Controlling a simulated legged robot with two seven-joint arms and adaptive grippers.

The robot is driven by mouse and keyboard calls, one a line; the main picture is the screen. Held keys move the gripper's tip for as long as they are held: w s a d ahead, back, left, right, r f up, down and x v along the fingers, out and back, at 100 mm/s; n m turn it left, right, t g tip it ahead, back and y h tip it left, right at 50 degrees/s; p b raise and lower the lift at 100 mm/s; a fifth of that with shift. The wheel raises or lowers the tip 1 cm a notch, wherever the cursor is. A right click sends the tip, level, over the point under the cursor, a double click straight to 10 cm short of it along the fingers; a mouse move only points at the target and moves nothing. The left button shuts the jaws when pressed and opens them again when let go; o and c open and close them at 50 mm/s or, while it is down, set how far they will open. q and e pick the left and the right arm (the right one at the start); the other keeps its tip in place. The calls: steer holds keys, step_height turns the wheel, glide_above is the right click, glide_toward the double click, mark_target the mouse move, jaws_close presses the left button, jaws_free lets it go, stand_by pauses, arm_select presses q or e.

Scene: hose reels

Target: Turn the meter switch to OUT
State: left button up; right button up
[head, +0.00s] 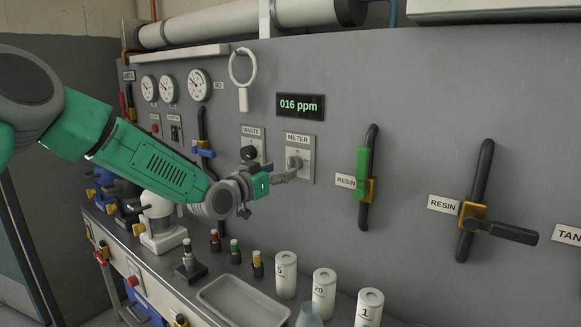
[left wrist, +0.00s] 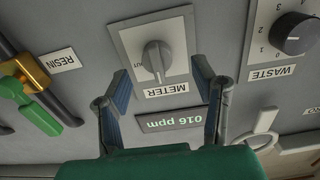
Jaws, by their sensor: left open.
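The meter switch is a grey knob (head: 294,163) on a light plate under a METER label on the grey panel. In the left wrist view, which is upside down, the knob (left wrist: 156,57) shows whole, with part of a word at the plate's left edge. My left gripper (head: 281,173) is open and empty just in front of the plate. In the left wrist view its two fingers (left wrist: 162,82) are spread, with the knob beyond and between them. I cannot tell whether they touch it. My right gripper is not in view.
A display (head: 300,106) above the switch reads 016 ppm. The WASTE dial (head: 249,153) sits close on the left. A green-handled RESIN valve (head: 362,175) is on the right. Several bottles, white canisters (head: 324,289) and a tray (head: 207,294) stand on the bench below.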

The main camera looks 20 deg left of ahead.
mark_target(289, 167)
arm_select(q)
steer(key=x, duration=0.5)
steer(key=shift+d, duration=0.25)
steer(key=shift+s+a, duration=0.1)
steer(key=c, duration=0.3)
steer(key=shift+r, duration=0.1)
steer(key=c, duration=0.8)
